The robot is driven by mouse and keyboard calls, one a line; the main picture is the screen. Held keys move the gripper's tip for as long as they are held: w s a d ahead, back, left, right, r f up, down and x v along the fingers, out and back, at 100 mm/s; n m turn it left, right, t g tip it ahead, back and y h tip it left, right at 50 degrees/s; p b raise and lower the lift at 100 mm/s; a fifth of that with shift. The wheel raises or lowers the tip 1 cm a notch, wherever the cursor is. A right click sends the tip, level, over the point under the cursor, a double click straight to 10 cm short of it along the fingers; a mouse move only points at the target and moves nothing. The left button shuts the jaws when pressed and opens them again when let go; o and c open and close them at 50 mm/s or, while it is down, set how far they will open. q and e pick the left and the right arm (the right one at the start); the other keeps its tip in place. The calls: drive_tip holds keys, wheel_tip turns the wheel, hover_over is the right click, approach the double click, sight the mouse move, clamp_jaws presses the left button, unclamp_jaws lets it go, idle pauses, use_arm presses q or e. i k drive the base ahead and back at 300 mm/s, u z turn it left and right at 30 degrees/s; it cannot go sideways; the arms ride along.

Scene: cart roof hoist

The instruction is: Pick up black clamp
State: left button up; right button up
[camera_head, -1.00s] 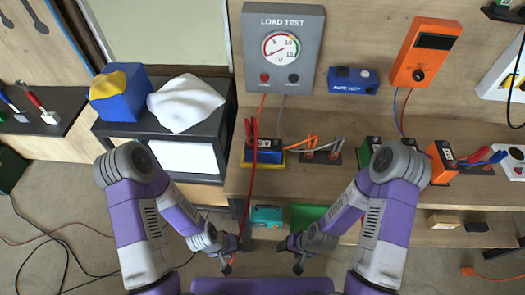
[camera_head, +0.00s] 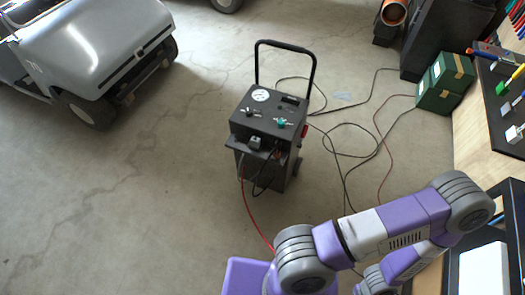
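A black wheeled charger cart (camera_head: 268,125) with a tall handle stands on the floor in the middle. A small dark piece (camera_head: 255,143) sits on its front ledge. It may be the black clamp, but it is too small to be sure. A black cable (camera_head: 258,189) hangs in a loop at the cart's front. A red cable (camera_head: 252,208) runs from the cart down towards my arm. My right gripper is outside the view.
A grey golf cart (camera_head: 95,45) stands at the upper left. Green boxes (camera_head: 446,82) and a black cabinet (camera_head: 440,40) stand at the upper right. Loose cables (camera_head: 345,150) lie right of the charger. The floor at left is clear.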

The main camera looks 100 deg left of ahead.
sight(278, 152)
drive_tip(key=u, duration=2.65)
drive_tip(key=k, duration=1.25)
drive_tip(key=z, duration=0.4)
drive_tip(key=i, duration=1.45)
drive_tip(key=u, duration=1.65)
drive_tip(key=i, duration=1)
drive_tip(key=u, duration=0.25)
